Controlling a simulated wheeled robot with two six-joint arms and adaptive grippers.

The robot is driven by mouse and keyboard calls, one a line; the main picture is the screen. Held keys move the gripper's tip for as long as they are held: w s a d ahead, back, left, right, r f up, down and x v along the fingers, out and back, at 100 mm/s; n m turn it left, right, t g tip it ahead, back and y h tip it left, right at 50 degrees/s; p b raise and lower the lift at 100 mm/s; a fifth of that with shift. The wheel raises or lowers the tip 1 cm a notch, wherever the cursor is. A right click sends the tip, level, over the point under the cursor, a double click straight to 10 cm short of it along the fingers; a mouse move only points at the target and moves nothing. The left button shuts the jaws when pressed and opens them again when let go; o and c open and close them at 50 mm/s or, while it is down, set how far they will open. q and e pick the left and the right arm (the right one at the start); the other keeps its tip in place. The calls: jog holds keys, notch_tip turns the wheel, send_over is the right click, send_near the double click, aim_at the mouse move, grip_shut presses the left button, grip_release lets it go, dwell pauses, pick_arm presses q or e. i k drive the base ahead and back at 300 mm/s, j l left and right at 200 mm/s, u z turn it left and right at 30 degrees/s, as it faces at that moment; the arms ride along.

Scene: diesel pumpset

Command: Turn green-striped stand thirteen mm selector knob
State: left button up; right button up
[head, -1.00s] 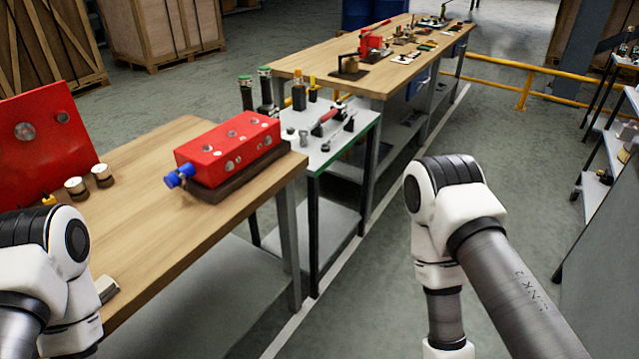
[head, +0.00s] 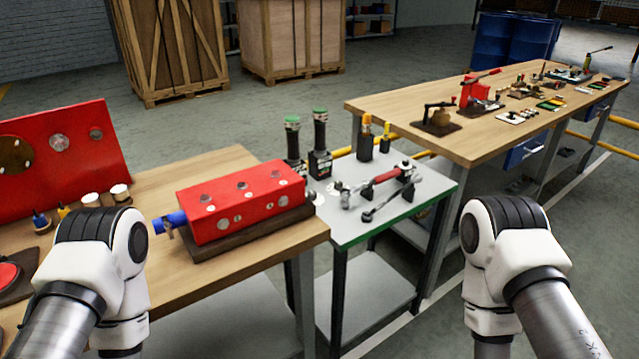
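The small stand (head: 420,200) with a green stripe along its front edge is in the middle of the head view, right of the near wooden bench. Two upright black tools with green tops, one at the left (head: 293,145) and one at the right (head: 320,145), stand at its back left corner. A red-handled tool (head: 388,174) and a dark spanner (head: 385,205) lie on holders on its top. I cannot make out any thirteen mm marking or tell which part is the selector knob. Neither gripper is in view; only my arm links show at lower left and lower right.
The near wooden bench (head: 240,262) carries a red block (head: 243,200) with a blue end, close to the stand. Two yellow-topped posts (head: 366,142) stand at the stand's back. A long bench (head: 400,105) with several tools runs behind. Grey floor is open at right.

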aim_at(312, 196)
jog(key=i+l+u, duration=0.1)
jog(key=l, duration=0.2)
jog(key=i+l+u, duration=0.2)
jog(key=u, duration=0.15)
jog(key=i+l+u, duration=0.1)
jog(key=l+u, duration=0.25)
jog(key=i+l+u, duration=0.1)
jog(key=l+u, duration=0.2)
jog(key=l, duration=0.2)
jog(key=l+u, duration=0.35)
